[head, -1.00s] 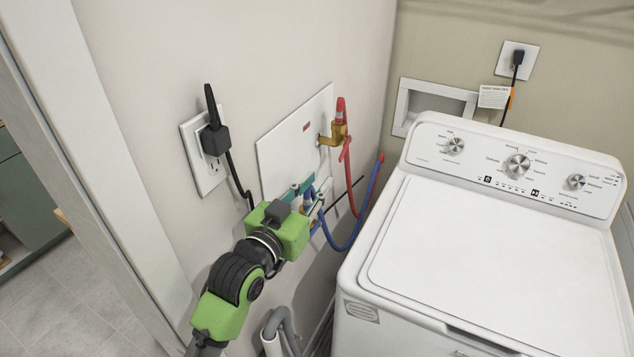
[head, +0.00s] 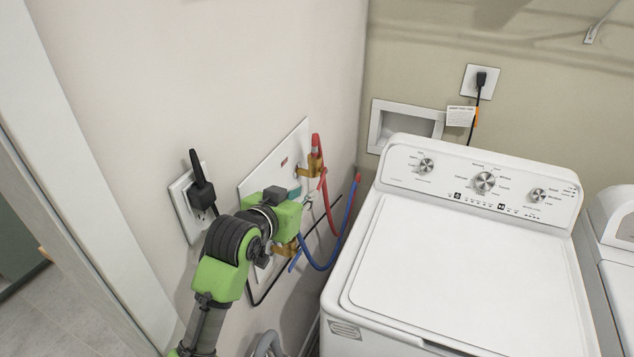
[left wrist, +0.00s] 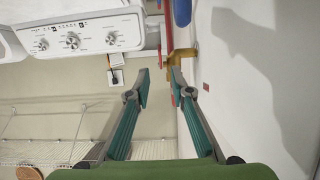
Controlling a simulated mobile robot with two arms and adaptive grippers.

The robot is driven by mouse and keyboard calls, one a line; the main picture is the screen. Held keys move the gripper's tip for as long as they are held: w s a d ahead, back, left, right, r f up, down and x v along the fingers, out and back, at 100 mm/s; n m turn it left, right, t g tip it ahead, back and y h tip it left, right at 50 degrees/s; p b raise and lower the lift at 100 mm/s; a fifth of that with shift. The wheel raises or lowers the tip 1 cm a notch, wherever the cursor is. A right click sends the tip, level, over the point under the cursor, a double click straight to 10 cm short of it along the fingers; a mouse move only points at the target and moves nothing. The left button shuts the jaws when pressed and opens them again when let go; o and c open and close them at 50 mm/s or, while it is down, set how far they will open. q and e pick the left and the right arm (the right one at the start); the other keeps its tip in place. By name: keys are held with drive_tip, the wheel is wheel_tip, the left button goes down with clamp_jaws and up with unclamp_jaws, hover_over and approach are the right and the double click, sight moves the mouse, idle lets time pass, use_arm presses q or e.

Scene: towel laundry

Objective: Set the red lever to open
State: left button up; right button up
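The red lever (head: 316,143) stands roughly upright on a brass valve (head: 312,167) at the right of the white wall plate (head: 290,150). My left gripper (head: 301,190) is below and left of the lever in the head view, close to the plate. Its teal fingers are spread apart with nothing between them in the left wrist view (left wrist: 160,78). I cannot tell the exact gap to the lever. My right gripper is not in view.
A red hose (head: 328,200) and a blue hose (head: 318,268) hang beside the valves. A lower brass valve (head: 286,248) is partly behind my left gripper. A plugged outlet (head: 183,207) is to the left. A white washer (head: 455,275) stands at the right, close to the hoses.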

sight(319, 185)
use_arm(q)
drive_tip(key=p+x, duration=0.2)
drive_tip(key=x, duration=0.7)
clamp_jaws()
